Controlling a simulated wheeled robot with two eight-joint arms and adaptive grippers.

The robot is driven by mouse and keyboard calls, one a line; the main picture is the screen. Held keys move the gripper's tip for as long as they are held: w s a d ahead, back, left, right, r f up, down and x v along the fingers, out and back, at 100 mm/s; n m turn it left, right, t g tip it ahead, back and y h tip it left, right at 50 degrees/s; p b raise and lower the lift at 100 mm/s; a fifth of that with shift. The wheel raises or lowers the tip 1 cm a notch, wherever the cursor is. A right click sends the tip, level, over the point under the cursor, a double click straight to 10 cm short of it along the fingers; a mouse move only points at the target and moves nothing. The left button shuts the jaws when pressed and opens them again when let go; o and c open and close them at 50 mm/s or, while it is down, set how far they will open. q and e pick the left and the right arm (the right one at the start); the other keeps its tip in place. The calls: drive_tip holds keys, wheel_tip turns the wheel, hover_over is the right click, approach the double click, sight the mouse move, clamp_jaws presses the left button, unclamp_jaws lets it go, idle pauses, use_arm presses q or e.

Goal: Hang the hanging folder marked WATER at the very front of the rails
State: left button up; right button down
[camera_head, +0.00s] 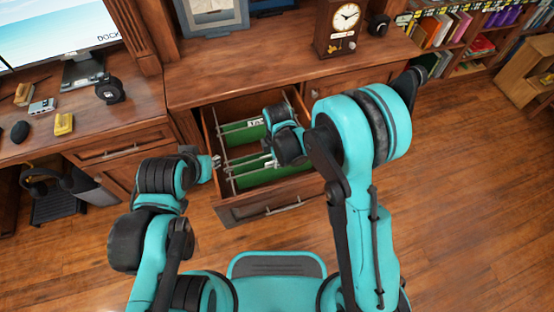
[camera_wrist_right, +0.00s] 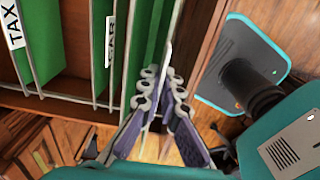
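An open wooden drawer (camera_head: 262,208) has metal rails with green hanging folders (camera_head: 243,133) in it. My right gripper (camera_head: 270,150) is over the drawer, partly hidden by its own arm. In the right wrist view its fingers (camera_wrist_right: 160,88) close on the thin top edge of a green folder (camera_wrist_right: 147,40). No label shows on this folder, so I cannot read WATER. Beside it are a folder marked TAX (camera_wrist_right: 42,40) and one whose label is partly hidden, ending in AR (camera_wrist_right: 109,42). My left gripper (camera_head: 215,161) is at the drawer's left side; its fingers are too small to judge.
The desktop (camera_head: 235,85) above the drawer holds a clock (camera_head: 338,28) and a picture frame (camera_head: 211,14). A lower desk at left carries a monitor (camera_head: 55,25) and a yellow item (camera_head: 63,124). The wooden floor (camera_head: 470,190) at right is clear.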

sight(277, 171)
wheel_tip(277, 171, down, 8)
drive_tip(key=b, duration=0.5)
drive_tip(key=shift+r, duration=0.2)
drive_tip(key=shift+f, duration=1.45)
drive_tip(key=c, duration=1.6)
unclamp_jaws()
drive_tip(key=shift+c, duration=0.2)
wheel_tip(277, 171, up, 12)
